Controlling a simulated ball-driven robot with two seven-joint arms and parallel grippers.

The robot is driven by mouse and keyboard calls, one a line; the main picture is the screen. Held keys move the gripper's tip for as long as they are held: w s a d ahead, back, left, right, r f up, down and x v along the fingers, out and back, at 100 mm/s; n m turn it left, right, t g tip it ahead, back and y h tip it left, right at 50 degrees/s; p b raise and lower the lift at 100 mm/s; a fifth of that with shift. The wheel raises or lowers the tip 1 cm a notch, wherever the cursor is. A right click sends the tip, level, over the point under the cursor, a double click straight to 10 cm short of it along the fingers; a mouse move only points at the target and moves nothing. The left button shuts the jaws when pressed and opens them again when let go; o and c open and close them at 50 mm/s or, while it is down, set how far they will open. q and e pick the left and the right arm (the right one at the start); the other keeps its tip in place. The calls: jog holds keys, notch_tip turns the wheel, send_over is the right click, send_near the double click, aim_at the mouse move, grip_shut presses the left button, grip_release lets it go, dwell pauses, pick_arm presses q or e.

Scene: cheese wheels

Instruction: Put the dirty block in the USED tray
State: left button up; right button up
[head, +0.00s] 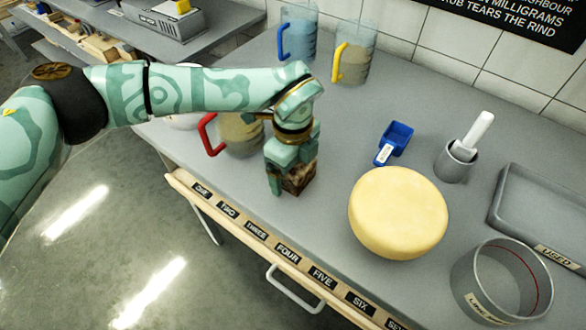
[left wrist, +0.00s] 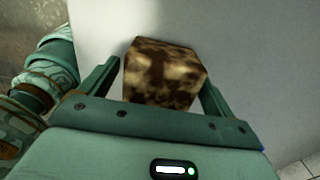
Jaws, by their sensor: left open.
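The dirty block (head: 300,179) is a brown, mottled cube on the grey table near its front edge. My left gripper (head: 287,184) is over it and hides part of it in the head view. The USED tray (head: 530,215) is a grey tray at the right edge, partly cut off. My right gripper is not in view.
A yellow cheese wheel (head: 398,212) stands between the block and the tray. A grey round container (head: 502,283), a cup with a white-handled tool (head: 457,160) and a blue scoop (head: 396,138) are nearby. Jugs with red (head: 239,135), blue (head: 298,35) and yellow (head: 354,52) handles stand behind.

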pick_arm(q)
jog(key=c, duration=1.2)
jog(key=shift+r, duration=0.2)
